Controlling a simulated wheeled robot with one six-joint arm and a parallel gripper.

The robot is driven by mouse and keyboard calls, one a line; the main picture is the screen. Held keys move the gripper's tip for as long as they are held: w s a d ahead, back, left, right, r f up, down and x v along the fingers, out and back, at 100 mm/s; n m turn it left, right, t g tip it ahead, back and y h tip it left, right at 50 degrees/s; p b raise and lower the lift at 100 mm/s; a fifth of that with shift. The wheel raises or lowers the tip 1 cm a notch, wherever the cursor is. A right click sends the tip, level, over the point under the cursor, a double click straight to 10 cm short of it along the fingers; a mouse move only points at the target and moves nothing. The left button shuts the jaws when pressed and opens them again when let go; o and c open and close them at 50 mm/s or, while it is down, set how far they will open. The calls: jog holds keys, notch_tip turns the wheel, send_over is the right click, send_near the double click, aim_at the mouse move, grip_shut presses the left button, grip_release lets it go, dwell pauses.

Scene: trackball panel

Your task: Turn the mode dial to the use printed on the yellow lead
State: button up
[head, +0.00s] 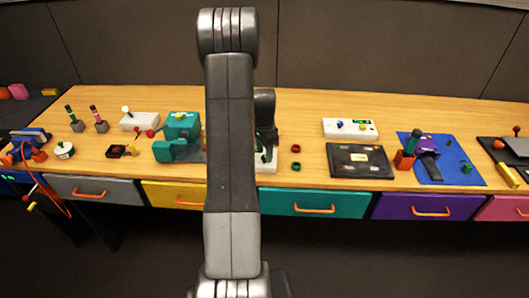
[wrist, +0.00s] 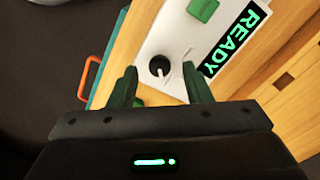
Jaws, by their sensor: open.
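In the wrist view a white panel (wrist: 178,40) carries a black round knob (wrist: 159,66) with a pale mark, which looks like the mode dial. A green button (wrist: 203,10) and a display (wrist: 235,38) reading READY are beside it. My gripper (wrist: 160,72) is open, with one green finger on each side of the knob in the picture; I see no contact. In the head view my arm hides most of this panel (head: 267,168). A yellow plug end (head: 31,207) on a red cable hangs at the far left, perhaps the yellow lead; no print is readable.
The wooden bench (head: 300,110) holds a teal device (head: 180,125), a white box (head: 350,128), a black panel (head: 360,160) and a blue mat (head: 455,170). Two small rings (head: 295,149) lie right of my arm. Drawers with orange handles (head: 315,209) line the front.

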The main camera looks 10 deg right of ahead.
jog(key=shift+f, duration=0.6)
grip_shut()
